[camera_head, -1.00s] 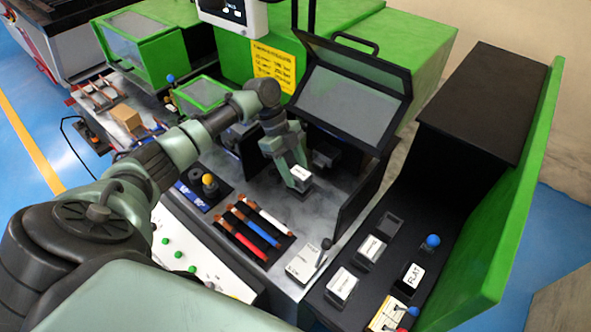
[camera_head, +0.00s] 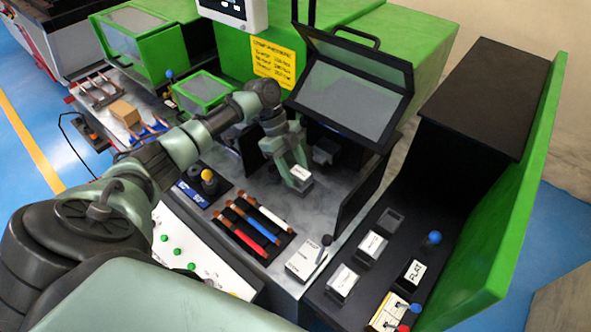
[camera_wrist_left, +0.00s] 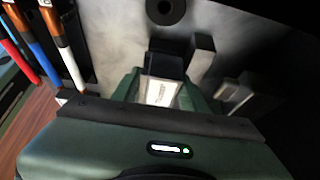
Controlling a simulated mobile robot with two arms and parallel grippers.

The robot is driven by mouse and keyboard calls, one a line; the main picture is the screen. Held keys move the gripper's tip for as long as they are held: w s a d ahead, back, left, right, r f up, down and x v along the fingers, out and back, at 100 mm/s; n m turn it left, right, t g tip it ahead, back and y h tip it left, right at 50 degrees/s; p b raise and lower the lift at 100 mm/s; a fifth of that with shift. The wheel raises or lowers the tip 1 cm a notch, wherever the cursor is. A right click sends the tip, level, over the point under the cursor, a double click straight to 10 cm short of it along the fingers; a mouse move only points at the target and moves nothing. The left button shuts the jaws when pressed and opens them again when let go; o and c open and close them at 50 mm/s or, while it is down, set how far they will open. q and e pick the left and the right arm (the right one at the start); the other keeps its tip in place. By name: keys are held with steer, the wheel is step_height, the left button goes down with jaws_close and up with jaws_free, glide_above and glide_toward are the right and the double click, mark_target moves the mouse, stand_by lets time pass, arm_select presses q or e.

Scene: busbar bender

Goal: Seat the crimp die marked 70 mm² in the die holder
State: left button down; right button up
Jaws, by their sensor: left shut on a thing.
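My left gripper (camera_head: 298,180) is shut on a small dark block with a white label, which I take to be a crimp die (camera_head: 300,172). The die also shows between the fingers in the left wrist view (camera_wrist_left: 162,92); its marking is too blurred to read. The gripper holds it over the grey metal deck, in front of the open guarded bay. A dark fixture (camera_head: 325,152) stands inside that bay, just behind and right of the gripper; I cannot tell whether it is the die holder. My right gripper is not in view.
Labelled dark blocks (camera_head: 343,281) and (camera_head: 372,245) stand on the black shelf at right, near a blue-knobbed lever (camera_head: 434,238). Red, blue and white bars (camera_head: 262,226) lie in a rack. The raised clear guard (camera_head: 350,95) and dark side panels border the bay.

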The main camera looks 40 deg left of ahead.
arm_select(q)
steer(key=shift+f, duration=0.2)
steer(key=c, duration=0.7)
jaws_free()
steer(key=shift+s, duration=0.1)
steer(key=shift+c, duration=0.2)
steer(key=shift+o, duration=0.3)
steer(key=shift+s, duration=0.15)
steer(key=b+v, duration=0.1)
steer(key=v, duration=0.7)
steer(key=shift+b, duration=0.35)
steer(key=shift+c, duration=0.3)
